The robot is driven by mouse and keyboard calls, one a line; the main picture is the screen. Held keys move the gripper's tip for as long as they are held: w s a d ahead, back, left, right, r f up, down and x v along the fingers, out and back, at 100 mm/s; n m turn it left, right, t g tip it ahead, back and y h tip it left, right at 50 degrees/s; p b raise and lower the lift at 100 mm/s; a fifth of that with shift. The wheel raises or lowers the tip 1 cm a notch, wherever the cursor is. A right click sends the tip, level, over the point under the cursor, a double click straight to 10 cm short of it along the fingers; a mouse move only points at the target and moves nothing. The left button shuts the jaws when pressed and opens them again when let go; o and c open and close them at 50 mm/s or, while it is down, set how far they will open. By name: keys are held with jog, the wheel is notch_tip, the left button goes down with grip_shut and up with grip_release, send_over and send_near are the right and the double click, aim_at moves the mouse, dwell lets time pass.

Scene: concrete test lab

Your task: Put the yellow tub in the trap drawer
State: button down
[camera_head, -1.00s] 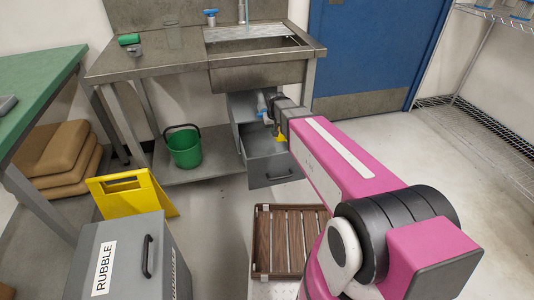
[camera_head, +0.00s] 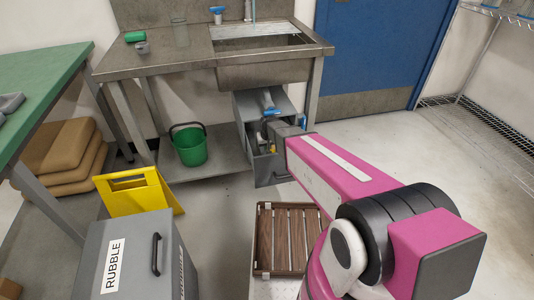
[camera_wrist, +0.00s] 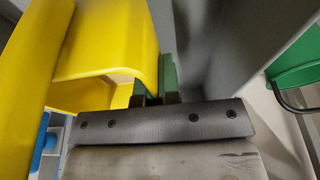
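The drawer (camera_head: 267,172) under the sink is pulled open, with its grey front facing me. My gripper (camera_wrist: 157,98) reaches over the drawer. In the wrist view its two green-padded fingers are close together on the wall of the yellow tub (camera_wrist: 107,40). The tub fills the upper left of that view and looks tilted. In the head view only a small yellow patch of the tub (camera_head: 272,148) shows at the drawer opening, and my arm hides most of the gripper. I cannot tell whether the tub touches the drawer floor.
A pipe with a blue part (camera_head: 270,108) hangs above the drawer under the sink (camera_head: 265,72). A green bucket (camera_head: 189,148) stands on the lower shelf to the left.

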jog(key=shift+f, duration=2.3)
jog(key=shift+f, duration=0.1)
jog(key=c, duration=1.3)
grip_release()
jog(key=shift+c, duration=0.2)
jog(key=v, duration=1.2)
